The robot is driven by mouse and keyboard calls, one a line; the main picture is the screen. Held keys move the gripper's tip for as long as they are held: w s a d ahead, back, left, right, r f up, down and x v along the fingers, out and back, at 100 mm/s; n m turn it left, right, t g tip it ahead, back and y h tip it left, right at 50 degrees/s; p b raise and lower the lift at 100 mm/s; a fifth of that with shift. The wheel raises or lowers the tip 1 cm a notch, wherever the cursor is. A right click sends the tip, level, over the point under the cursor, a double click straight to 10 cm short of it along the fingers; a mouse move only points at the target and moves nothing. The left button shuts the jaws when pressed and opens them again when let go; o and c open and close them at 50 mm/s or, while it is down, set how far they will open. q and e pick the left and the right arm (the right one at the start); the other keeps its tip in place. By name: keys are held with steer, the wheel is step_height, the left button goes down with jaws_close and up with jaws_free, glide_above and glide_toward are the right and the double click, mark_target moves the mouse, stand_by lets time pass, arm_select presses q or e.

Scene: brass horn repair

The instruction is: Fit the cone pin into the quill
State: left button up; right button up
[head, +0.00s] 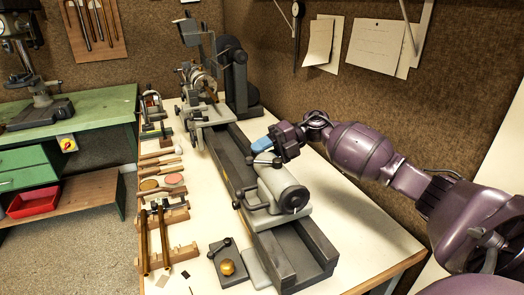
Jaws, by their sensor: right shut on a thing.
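The grey tailstock (283,187) sits on the lathe bed in the middle of the head view, with handles on its side and front. The quill is at its far end, around the short dark part (263,161). My right gripper (263,145) reaches in from the right, just above and behind that end, with its blue fingers pointing left. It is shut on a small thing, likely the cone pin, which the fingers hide. I cannot tell whether the pin touches the quill or is in it. My left gripper is out of view.
The lathe bed (234,165) runs back to the headstock (203,84). Wooden racks (163,216), brushes and small tools line the bench's left side. A dark plate with a brass knob (228,267) lies at the front. The bench top right of the bed (365,238) is clear.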

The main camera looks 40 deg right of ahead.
steer(key=o, duration=0.9)
steer(key=shift+o, duration=1)
steer(key=shift+s, duration=0.1)
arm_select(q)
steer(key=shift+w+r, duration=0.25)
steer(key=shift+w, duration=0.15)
arm_select(e)
steer(key=shift+o, duration=0.4)
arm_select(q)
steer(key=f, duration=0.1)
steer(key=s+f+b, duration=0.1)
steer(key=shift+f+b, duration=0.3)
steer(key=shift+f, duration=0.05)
arm_select(e)
steer(key=v, duration=1)
steer(key=shift+d, duration=0.35)
